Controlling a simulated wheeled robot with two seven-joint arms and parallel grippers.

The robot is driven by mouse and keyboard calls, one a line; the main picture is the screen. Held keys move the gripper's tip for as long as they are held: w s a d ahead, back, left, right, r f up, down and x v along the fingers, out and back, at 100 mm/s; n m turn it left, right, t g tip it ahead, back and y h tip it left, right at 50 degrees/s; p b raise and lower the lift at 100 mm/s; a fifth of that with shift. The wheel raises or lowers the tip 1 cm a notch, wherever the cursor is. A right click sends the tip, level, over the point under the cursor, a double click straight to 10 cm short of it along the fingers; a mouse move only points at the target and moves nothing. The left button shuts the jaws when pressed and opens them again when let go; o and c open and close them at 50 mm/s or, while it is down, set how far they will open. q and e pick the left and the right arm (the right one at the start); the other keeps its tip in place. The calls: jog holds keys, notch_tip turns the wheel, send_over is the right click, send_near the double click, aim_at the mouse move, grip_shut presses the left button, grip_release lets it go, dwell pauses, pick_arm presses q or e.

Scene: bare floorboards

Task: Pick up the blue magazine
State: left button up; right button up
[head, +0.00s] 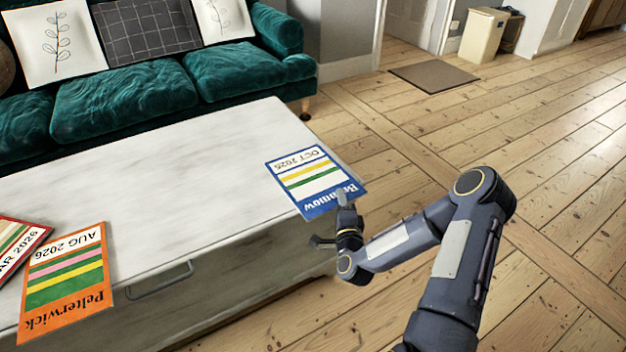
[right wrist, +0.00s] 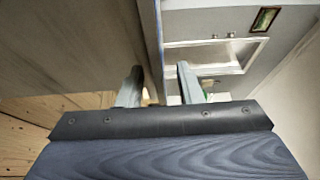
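My right gripper (head: 331,219) is at that overhanging edge. Its fingers are apart, one showing above the magazine's level and one below. In the right wrist view the open fingers (right wrist: 160,70) stand either side of a thin blue edge, which looks like the magazine (right wrist: 158,30) seen edge-on. Whether either finger touches it I cannot tell. My left gripper is out of view.
An orange magazine (head: 66,282) and a red-edged magazine (head: 20,240) lie at the table's left. A drawer handle (head: 160,281) is on the table's front. A green sofa (head: 125,95) stands behind. The floor (head: 560,190) to the right is clear.

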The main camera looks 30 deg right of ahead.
jog(key=shift+c, duration=0.4)
grip_shut()
jog(key=shift+r, duration=0.1)
